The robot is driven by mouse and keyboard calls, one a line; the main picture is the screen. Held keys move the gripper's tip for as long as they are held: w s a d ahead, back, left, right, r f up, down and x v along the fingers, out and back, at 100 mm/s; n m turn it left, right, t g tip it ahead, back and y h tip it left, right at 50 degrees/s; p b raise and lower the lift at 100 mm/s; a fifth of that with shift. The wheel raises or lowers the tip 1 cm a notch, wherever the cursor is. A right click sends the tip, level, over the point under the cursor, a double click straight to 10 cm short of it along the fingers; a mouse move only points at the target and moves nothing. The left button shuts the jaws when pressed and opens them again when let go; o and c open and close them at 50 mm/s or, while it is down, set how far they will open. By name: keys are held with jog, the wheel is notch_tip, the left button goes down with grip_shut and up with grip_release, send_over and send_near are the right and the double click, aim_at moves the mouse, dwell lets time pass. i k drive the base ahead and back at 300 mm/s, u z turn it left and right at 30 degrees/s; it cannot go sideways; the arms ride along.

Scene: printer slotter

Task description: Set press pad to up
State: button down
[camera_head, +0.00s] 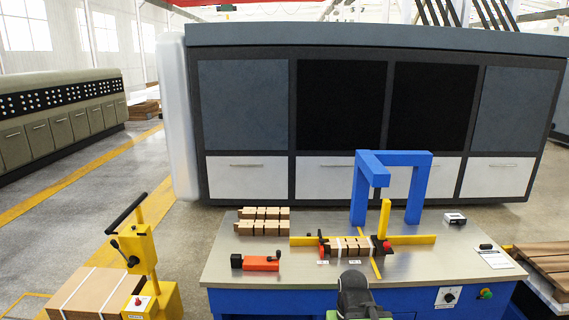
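A blue press frame (421,192) stands on the workbench, with a blue arm (372,166) reaching forward from its top. A yellow upright bar (385,217) stands below the arm's front end. A row of tan blocks (350,247) sits in the yellow fixture, between a red and black clamp (323,243) on the left and a red and black piece (382,247) on the right. I cannot tell which part is the press pad, or its height setting. My gripper (354,284) is dark, at the bench's front edge, apart from the press; its fingers cannot be made out.
The workbench (225,265) also holds more tan blocks (263,221), a red and black tool (257,262) and a small dark-and-white box (455,218). A knob panel (448,297) is on its blue front. A yellow hand truck (140,250) with cartons stands left, pallets right.

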aim_at(379, 241)
jog(key=u, duration=0.25)
jog(key=i, duration=0.65)
jog(key=u, duration=0.45)
